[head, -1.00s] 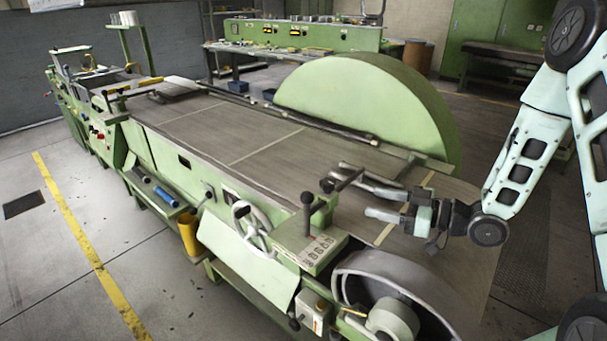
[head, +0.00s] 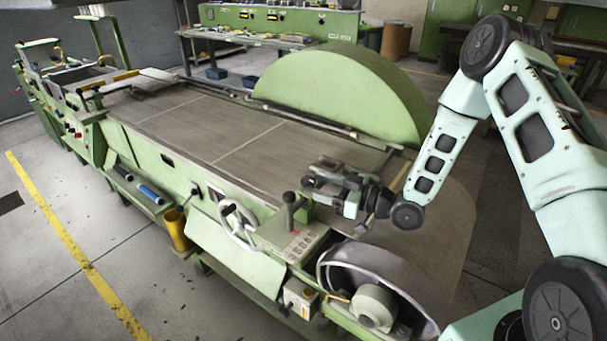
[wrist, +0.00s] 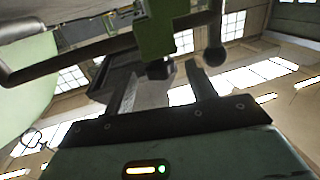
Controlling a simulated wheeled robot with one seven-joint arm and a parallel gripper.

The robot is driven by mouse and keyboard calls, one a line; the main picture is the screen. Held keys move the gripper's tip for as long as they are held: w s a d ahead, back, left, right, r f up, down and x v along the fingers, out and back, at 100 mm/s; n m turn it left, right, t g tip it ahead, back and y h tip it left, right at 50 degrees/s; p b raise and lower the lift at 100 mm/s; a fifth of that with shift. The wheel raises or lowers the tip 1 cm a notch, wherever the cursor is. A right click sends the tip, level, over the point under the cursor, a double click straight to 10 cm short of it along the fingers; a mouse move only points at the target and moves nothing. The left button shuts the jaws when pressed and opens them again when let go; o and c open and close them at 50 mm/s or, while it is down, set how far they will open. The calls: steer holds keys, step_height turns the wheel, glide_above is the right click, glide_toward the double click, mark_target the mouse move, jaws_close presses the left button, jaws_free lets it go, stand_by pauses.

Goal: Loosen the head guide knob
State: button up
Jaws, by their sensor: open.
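In the wrist view a green bracket (wrist: 157,28) stands beyond my gripper (wrist: 160,78), with a small dark knob-like part (wrist: 160,68) under it, between my two spread fingers. I cannot tell if the fingers touch it. A dark bar (wrist: 70,63) crosses behind the bracket, and a dark ball end (wrist: 214,56) hangs at its right. I cannot tell for sure which part is the head guide knob. In the head view my gripper (head: 312,182) is open at the guide post on the machine's near end, and my gripper and wrist hide much of the guide.
An upright black-knobbed lever (head: 289,200) stands on the green control box (head: 292,240), close to my gripper. A white handwheel (head: 238,224) is left of it. A large green half-round cover (head: 345,95) rises behind. The flat belt bed (head: 215,130) is clear.

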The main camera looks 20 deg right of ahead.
mark_target(303, 178)
steer(key=shift+p+x, duration=0.6)
steer(key=shift+x, duration=1.75)
steer(key=c, duration=1)
